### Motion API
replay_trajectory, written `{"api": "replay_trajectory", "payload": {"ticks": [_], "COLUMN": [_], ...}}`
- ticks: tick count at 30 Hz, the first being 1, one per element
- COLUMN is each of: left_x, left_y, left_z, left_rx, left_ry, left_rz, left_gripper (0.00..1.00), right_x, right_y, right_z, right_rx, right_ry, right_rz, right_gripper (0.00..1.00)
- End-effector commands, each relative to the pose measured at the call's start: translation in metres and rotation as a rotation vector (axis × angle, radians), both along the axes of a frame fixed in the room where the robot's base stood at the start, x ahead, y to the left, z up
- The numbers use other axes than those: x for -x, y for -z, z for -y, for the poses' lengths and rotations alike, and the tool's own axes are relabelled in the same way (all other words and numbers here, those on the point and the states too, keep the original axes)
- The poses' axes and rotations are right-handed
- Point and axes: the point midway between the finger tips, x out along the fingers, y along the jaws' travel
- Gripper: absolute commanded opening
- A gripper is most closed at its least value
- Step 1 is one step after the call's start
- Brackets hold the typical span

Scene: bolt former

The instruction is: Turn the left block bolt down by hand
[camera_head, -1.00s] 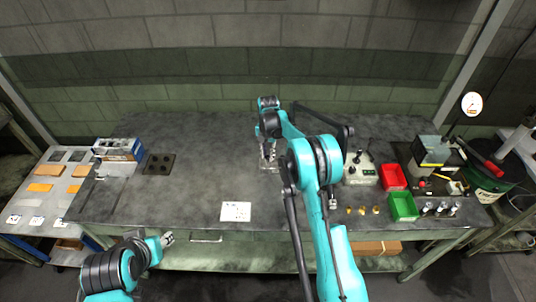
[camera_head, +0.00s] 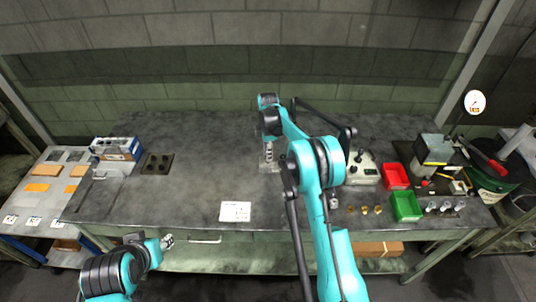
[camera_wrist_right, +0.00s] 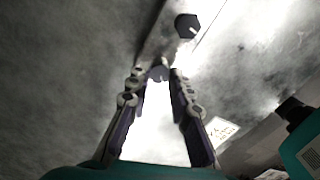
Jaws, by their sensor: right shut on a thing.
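My right gripper (camera_head: 268,150) points down at a pale metal block (camera_head: 268,168) near the middle of the bench. In the right wrist view the gripper (camera_wrist_right: 160,76) is shut on a dark bolt head (camera_wrist_right: 159,73), which sits between its fingertips. A second dark hex bolt head (camera_wrist_right: 187,26) stands free beyond the fingers. The bright block top (camera_wrist_right: 155,125) shows between the fingers. The bolt shanks are hidden. My left gripper (camera_head: 168,241) is off the bench's front edge, away from the block; its fingers are too small to read.
A white card (camera_head: 235,211) lies on the bench front. Red (camera_head: 396,176) and green (camera_head: 405,206) bins, a control box (camera_head: 364,170) and several brass fittings (camera_head: 364,210) stand right. A dark plate with holes (camera_head: 157,163) lies left. The bench between plate and block is clear.

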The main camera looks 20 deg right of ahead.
Motion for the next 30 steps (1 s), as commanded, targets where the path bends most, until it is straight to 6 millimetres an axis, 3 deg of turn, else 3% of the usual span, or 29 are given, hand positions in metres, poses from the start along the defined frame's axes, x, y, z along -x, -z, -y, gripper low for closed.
{"api": "replay_trajectory", "payload": {"ticks": [30], "left_x": [0.000], "left_y": [0.013], "left_z": [0.000], "left_rx": [0.000], "left_ry": [0.000], "left_rz": [0.000], "left_gripper": [0.40], "right_x": [-0.002], "right_y": [-0.001], "right_z": [0.001], "right_rx": [0.000], "right_ry": [0.965], "right_rz": [0.003], "right_gripper": [0.00]}}
